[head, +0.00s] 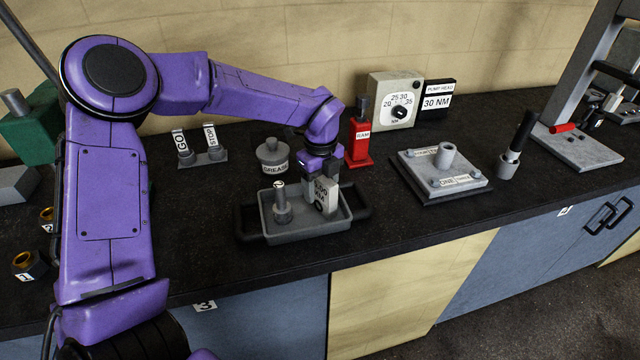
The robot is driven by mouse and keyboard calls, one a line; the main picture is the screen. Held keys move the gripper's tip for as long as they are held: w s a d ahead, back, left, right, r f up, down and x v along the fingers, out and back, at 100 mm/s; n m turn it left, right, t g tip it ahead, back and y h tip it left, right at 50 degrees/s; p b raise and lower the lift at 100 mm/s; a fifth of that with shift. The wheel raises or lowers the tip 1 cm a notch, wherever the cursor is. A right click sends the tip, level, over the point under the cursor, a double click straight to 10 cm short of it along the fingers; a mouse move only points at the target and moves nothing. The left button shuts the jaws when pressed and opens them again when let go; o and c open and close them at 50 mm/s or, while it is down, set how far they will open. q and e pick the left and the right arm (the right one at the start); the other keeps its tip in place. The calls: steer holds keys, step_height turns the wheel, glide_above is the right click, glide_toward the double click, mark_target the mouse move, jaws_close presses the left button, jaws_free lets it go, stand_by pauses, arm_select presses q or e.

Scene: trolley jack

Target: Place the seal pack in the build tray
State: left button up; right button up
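The grey build tray (290,238) sits near the bench's front edge, with a dark handle at each end. A light grey pack with printed black lettering, which I take as the seal pack (326,199), is upright at the tray's right inner side. My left gripper (321,181) points down from above with its fingers around the pack's top. It looks shut on the pack. The pack's lower edge is low inside the tray; I cannot tell whether it touches the floor. A grey post-like part (282,208) stands in the tray's left half. My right gripper is out of view.
A grease pot (272,157) stands behind the tray, and a red ram (359,145) behind it to the right. GO/STOP levers (200,150) are back left. A grey plate fixture (442,171) is right. Bare bench lies left of the tray.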

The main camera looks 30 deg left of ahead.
arm_select(q)
steer(key=shift+s+r, duration=0.1)
steer(key=shift+s, duration=0.05)
steer(key=shift+w+r, duration=0.2)
steer(key=shift+w, duration=0.15)
step_height(320, 180, up, 11)
steer(key=shift+s+r+b, duration=0.1)
steer(key=shift+r+b, duration=0.05)
steer(key=shift+b, duration=0.85)
steer(key=shift+r, duration=0.1)
